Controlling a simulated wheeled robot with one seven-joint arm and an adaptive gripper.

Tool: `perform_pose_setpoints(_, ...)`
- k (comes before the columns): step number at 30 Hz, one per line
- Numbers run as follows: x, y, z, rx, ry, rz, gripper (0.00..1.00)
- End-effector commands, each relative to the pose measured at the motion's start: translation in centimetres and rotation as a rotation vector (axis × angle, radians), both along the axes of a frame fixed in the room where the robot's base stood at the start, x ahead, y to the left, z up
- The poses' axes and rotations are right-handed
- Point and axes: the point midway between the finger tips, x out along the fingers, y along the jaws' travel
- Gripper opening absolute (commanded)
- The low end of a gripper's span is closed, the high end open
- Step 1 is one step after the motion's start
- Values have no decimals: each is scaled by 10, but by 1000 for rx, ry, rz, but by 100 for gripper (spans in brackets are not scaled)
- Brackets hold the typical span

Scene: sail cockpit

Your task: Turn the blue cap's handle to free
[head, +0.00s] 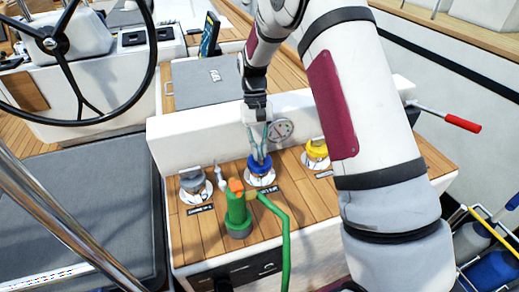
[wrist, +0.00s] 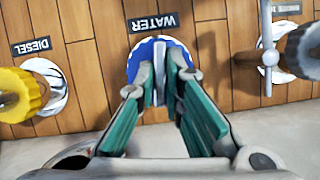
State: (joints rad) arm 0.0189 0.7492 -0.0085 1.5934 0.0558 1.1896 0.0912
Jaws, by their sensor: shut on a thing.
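The blue cap (head: 260,166) sits on a round metal deck fitting on the teak top, between a grey cap and a yellow cap. In the wrist view the blue cap (wrist: 147,52) lies below a WATER label that reads upside down. Its upright handle (wrist: 159,77) is a narrow grey fin across the cap. My gripper (head: 258,155) comes down on the cap from above. In the wrist view my gripper (wrist: 160,88) has its green-padded fingers on either side of the handle, shut on it. The fingertips hide part of the cap.
The yellow cap (head: 316,150) with a DIESEL label and the grey cap (head: 193,181) flank it. A green nozzle (head: 238,209) with a hose stands close in front. A gauge (head: 279,130) is on the white wall behind. A red-tipped lever (head: 461,123) is at right.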

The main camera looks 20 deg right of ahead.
Motion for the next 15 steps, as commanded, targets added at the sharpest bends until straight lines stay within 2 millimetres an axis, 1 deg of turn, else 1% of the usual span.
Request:
perform_pose_setpoints(7,0,1,0,1,1,114,0)
perform_pose_setpoints(15,0,1,0,1,1,161,0)
